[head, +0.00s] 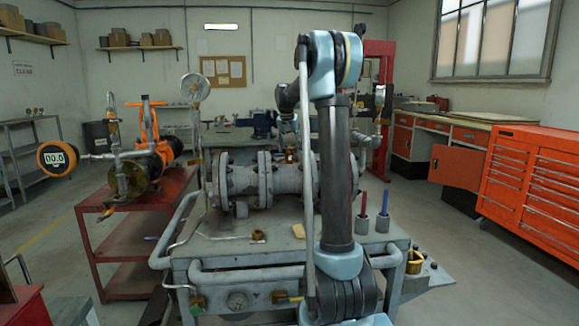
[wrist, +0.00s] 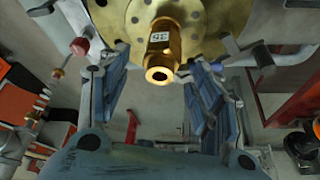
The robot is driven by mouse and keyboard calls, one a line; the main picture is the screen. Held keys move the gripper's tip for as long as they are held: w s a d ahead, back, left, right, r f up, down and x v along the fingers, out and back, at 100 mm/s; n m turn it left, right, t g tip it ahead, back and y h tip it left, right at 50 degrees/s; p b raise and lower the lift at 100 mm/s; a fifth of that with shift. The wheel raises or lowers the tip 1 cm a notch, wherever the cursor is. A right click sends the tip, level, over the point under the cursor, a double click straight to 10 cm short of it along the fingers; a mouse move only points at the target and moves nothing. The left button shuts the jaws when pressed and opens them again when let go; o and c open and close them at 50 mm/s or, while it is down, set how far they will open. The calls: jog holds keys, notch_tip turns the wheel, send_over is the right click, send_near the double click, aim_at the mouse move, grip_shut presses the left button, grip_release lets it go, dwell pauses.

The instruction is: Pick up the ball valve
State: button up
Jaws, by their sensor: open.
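In the wrist view my gripper (wrist: 160,72) is open, with one finger on each side of the picture. A brass cylindrical piece (wrist: 160,48) with a pale label and an open round end shows between and beyond the fingertips, apart from both. It stands in front of a large brass disc with holes (wrist: 205,18). I cannot tell whether this piece is the ball valve. In the head view a small brass fitting (head: 258,236) lies on the grey bench top (head: 215,250); its kind is too small to tell. My gripper is not clearly visible in the head view.
A large grey flanged pipe valve (head: 265,180) lies across the bench. Red and blue-handled tools (head: 384,205) stand at its right. A red cart (head: 130,225) with orange equipment stands left. An orange drawer cabinet (head: 530,190) is at right. Floor between bench and cabinet is clear.

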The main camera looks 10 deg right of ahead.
jog(key=shift+x, duration=1)
grip_shut()
jog(key=shift+r, duration=0.1)
notch_tip(320, 180, up, 14)
dwell(1.1)
jog(key=shift+r, duration=0.15)
